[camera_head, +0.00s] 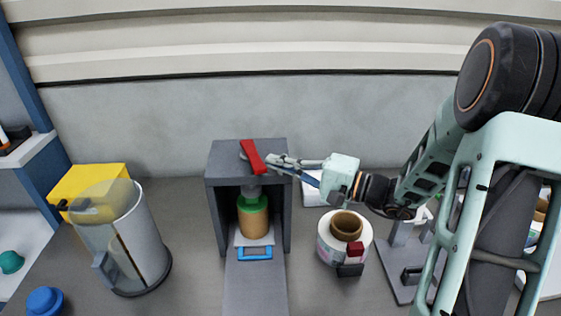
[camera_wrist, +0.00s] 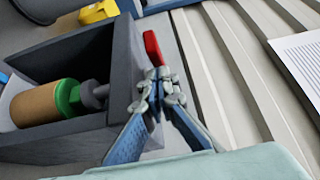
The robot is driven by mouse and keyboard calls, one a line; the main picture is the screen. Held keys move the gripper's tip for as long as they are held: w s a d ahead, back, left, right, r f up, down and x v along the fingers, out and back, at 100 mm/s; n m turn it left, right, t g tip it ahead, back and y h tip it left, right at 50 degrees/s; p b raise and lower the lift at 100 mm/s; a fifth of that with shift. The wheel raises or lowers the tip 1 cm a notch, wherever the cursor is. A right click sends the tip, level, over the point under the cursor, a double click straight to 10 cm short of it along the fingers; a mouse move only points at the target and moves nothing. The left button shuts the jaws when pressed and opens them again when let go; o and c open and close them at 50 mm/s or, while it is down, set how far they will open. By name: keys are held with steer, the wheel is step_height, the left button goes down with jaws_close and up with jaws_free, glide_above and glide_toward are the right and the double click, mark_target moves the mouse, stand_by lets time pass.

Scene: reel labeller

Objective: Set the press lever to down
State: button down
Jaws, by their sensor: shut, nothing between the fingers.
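The press is a dark grey open-fronted housing (camera_head: 214,188), also in the wrist view (camera_wrist: 125,60). Its red lever (camera_head: 253,158) lies slanted at the top front of the housing; its red end also shows in the wrist view (camera_wrist: 152,47). My gripper (camera_head: 270,160) is shut and empty, with its fingertips beside the lever's right side. In the wrist view the closed fingertips (camera_wrist: 158,76) are close by the red end; contact is unclear. Inside the press, a tan reel with a green top (camera_head: 252,218) stands beneath a grey ram (camera_head: 251,191).
A blue handle (camera_head: 255,254) is at the press's front. A clear-fronted grey cylinder (camera_head: 145,250) and yellow box (camera_head: 85,185) stand left. A white roll with brown core (camera_head: 328,248) and a grey stand (camera_head: 398,262) are right. The wall (camera_head: 150,120) is behind.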

steer(key=shift+s+a+b, duration=0.3)
steer(key=shift+a+b, duration=0.2)
steer(key=shift+b, duration=0.05)
steer(key=shift+s+a+b, duration=0.25)
steer(key=shift+a+b, duration=0.25)
steer(key=shift+d, duration=0.15)
